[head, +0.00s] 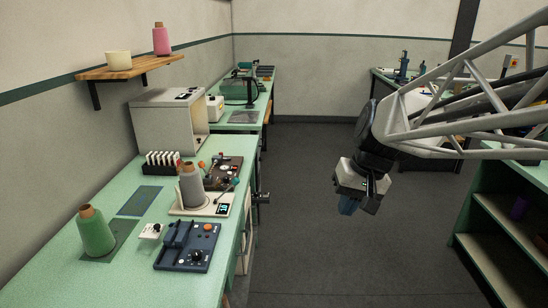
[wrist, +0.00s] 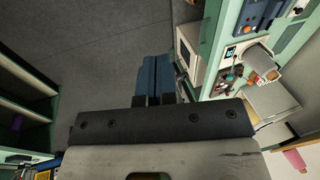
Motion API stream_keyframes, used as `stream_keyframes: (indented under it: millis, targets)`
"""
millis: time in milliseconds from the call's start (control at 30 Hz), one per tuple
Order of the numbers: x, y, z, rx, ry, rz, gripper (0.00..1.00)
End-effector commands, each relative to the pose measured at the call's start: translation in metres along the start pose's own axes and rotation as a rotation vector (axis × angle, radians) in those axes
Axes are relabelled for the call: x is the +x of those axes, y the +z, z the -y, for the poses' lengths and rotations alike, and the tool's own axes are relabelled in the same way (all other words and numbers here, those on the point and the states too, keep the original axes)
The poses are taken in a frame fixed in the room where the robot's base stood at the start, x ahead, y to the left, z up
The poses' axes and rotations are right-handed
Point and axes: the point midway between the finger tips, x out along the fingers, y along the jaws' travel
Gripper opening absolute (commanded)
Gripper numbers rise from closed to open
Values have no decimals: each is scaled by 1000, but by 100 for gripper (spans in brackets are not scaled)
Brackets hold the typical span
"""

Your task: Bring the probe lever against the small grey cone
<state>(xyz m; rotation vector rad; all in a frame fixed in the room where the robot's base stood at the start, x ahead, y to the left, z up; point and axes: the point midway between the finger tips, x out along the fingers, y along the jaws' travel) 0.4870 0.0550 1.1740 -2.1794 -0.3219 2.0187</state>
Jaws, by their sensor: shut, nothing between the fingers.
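The small grey cone (head: 191,183) with a brown tip stands upright on a white instrument (head: 218,208) with a lit display, on the left bench. It also shows in the wrist view (wrist: 257,61).
The green bench (head: 120,277) also bears a green cone (head: 95,233), a blue control box (head: 188,247), a brown panel (head: 222,172) with levers, and a grey cabinet (head: 168,122). A green shelf unit (head: 500,215) stands at right. The floor between is clear.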

Motion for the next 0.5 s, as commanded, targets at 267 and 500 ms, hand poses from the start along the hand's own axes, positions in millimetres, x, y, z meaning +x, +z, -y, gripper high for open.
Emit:
stream_keyframes:
  millis: [267,500]
  targets:
    - [12,-63,18,-11,-95,42,0]
    - [26,-115,33,-21,-179,73,0]
